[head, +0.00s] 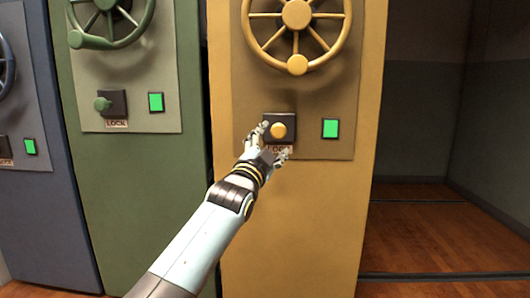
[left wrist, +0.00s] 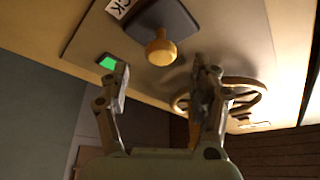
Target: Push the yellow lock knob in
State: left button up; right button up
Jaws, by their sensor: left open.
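The yellow lock knob (head: 278,130) sticks out of a dark square plate (head: 270,120) on the yellow cabinet (head: 290,220). A label below it is partly hidden by my gripper. My left gripper (head: 275,140) is open, just in front of and below the knob in the head view. In the left wrist view the knob (left wrist: 160,48) lies beyond the two spread fingers (left wrist: 160,85), roughly between their tips in the picture. The fingers look empty, with a gap to the knob. My right gripper is out of view.
A yellow handwheel (head: 297,15) is above the knob, and a lit green indicator (head: 330,128) is to its right. A green cabinet (head: 135,190) with its own knob (head: 102,104) and a blue cabinet (head: 40,220) stand left. Open floor (head: 430,235) lies to the right.

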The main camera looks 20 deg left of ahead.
pick_arm(q)
jog(key=v, duration=0.5)
dwell(0.6)
